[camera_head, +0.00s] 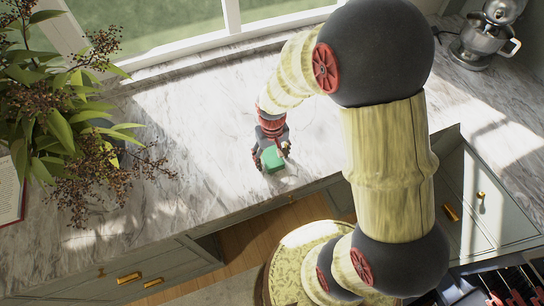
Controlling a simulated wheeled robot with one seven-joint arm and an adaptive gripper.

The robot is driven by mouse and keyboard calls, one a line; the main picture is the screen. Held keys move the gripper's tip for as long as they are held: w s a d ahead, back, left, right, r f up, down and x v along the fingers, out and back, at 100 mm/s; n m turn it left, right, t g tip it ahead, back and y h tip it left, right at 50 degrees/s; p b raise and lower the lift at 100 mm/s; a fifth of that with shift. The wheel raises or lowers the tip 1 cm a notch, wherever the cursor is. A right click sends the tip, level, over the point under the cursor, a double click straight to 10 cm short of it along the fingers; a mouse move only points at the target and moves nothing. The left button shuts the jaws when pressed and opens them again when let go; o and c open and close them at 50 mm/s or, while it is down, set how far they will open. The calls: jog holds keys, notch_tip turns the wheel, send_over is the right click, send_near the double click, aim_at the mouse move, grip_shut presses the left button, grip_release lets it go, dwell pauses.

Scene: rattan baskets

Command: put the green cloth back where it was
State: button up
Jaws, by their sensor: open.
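The green cloth (272,159) is a small bright green piece at the end of my arm, over the marble counter near its front edge. My gripper (271,157) is at the cloth, with its fingers on the cloth's left and right sides. The gripper is open. I cannot tell whether the cloth rests on the counter or whether the fingers touch it. The upper part of the cloth is partly hidden by the gripper. No rattan basket is in view.
A leafy plant with berries (75,120) spreads over the counter at the left. A stand mixer (484,40) stands at the back right. Bare marble (190,130) lies left of my gripper. Cabinet drawers with brass handles (129,278) are below the counter edge.

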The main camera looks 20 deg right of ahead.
notch_tip(320, 180, up, 12)
jog(key=p, duration=0.2)
notch_tip(320, 180, up, 11)
jog(key=t, duration=0.2)
send_over(272, 157)
jog(key=s, duration=0.4)
jog(key=s+r+t, duration=0.3)
jog(key=s+r, duration=0.6)
jog(key=shift+s+t, duration=0.3)
jog(key=shift+s, duration=0.1)
notch_tip(272, 157, down, 6)
jog(key=b, duration=0.5)
jog(key=shift+r+b, duration=0.1)
jog(key=shift+b, duration=0.25)
jog(key=shift+c, duration=0.5)
